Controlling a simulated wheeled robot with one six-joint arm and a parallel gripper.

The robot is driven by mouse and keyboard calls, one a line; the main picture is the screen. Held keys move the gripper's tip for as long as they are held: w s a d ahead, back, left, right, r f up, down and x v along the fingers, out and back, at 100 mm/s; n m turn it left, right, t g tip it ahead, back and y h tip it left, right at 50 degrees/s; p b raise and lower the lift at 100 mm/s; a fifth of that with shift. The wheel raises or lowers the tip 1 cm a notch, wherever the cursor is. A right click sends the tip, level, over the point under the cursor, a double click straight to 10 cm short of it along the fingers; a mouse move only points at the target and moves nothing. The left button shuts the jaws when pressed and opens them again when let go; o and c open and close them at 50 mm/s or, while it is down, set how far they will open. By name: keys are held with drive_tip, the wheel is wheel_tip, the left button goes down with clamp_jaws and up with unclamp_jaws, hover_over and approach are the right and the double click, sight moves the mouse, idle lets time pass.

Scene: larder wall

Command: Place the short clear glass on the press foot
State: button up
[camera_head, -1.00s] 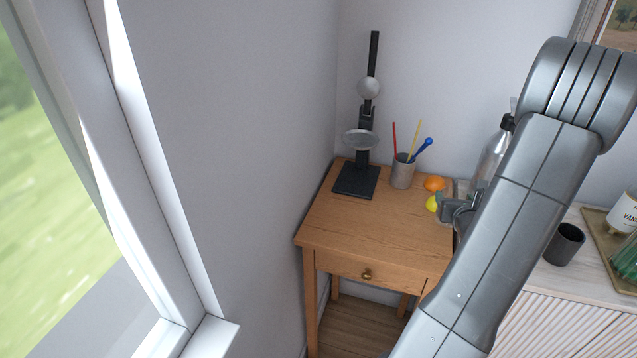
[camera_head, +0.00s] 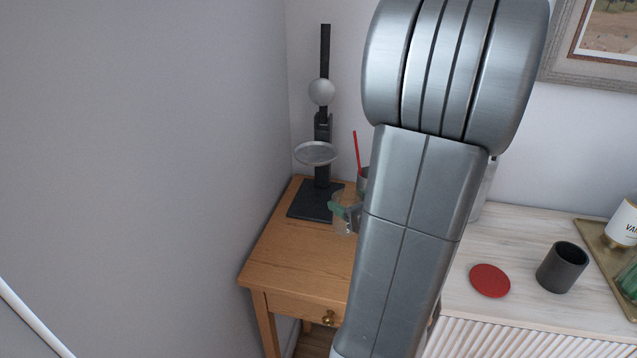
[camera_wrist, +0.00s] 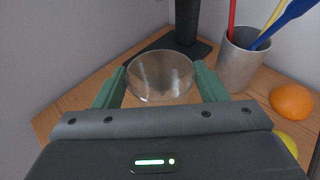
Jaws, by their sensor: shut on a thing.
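The short clear glass (camera_wrist: 160,76) is between the two green fingers of my gripper (camera_wrist: 160,84) in the wrist view. My gripper is shut on it. In the head view my gripper (camera_head: 345,208) shows in part beside my arm, with the glass (camera_head: 342,226) faint and partly hidden. The press stands at the back left of the wooden table. Its dark flat foot (camera_head: 312,202) lies just left of my gripper, and it also shows in the wrist view (camera_wrist: 150,50) beyond the glass. Nothing is seen standing on the foot.
The press has a round tray (camera_head: 316,153) and a white ball (camera_head: 321,92) above its foot. A grey cup (camera_wrist: 238,64) of coloured sticks and an orange (camera_wrist: 292,102) are right of my gripper. A yellow fruit (camera_wrist: 288,142) is nearer. The table's front left (camera_head: 285,255) is clear.

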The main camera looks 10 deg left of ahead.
drive_tip(key=r+x, duration=0.1)
drive_tip(key=x, duration=0.4)
drive_tip(key=r+p+x, duration=0.1)
drive_tip(key=x, duration=0.8)
drive_tip(key=shift+w+a+r+p, duration=0.3)
drive_tip(key=shift+w+a, duration=0.15)
drive_tip(key=shift+w, duration=0.15)
drive_tip(key=shift+d, duration=0.1)
drive_tip(key=shift+f+b, duration=0.25)
drive_tip(key=shift+b, duration=0.05)
drive_tip(key=o, duration=1.6)
drive_tip(key=shift+o, duration=0.2)
drive_tip(key=shift+r, duration=0.1)
